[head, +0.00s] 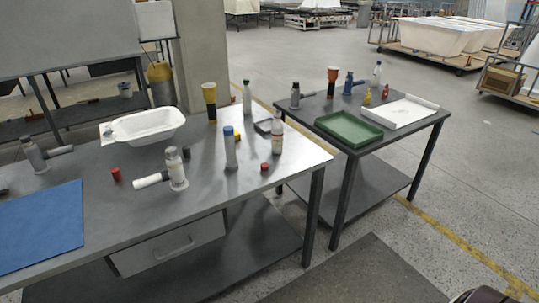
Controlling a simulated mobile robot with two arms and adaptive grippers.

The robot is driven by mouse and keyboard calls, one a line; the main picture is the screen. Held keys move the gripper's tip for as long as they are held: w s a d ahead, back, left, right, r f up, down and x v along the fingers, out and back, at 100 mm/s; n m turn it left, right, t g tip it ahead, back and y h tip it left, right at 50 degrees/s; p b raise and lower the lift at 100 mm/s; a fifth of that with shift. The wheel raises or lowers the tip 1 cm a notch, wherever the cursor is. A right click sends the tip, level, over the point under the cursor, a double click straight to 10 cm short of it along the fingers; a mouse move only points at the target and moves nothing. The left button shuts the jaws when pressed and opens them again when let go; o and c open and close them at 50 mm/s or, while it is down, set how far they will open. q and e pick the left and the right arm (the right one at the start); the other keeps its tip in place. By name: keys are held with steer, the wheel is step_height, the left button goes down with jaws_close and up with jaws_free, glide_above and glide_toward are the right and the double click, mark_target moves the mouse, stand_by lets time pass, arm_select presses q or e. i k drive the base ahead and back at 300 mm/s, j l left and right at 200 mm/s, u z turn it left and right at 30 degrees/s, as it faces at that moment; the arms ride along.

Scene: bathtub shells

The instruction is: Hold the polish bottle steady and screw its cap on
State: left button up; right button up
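A pale bottle with a reddish label (277,140) stands upright near the right end of the metal table; it may be the polish bottle, but the label is too small to read. A small red cap-like piece (264,167) lies on the table just in front of it, apart from it. A second red piece (116,174) sits farther left. I cannot tell which one is the bottle's cap. A grey-green bottle (247,98) stands at the table's back edge.
A second table to the right holds a green tray (350,128) and a white tray (400,112).

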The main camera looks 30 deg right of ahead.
mark_target(277, 135)
steer(key=i+l+z, duration=0.3)
steer(key=i+l, duration=0.15)
steer(key=l, duration=0.15)
steer(key=i+l+z, duration=0.3)
steer(key=i+l, duration=0.2)
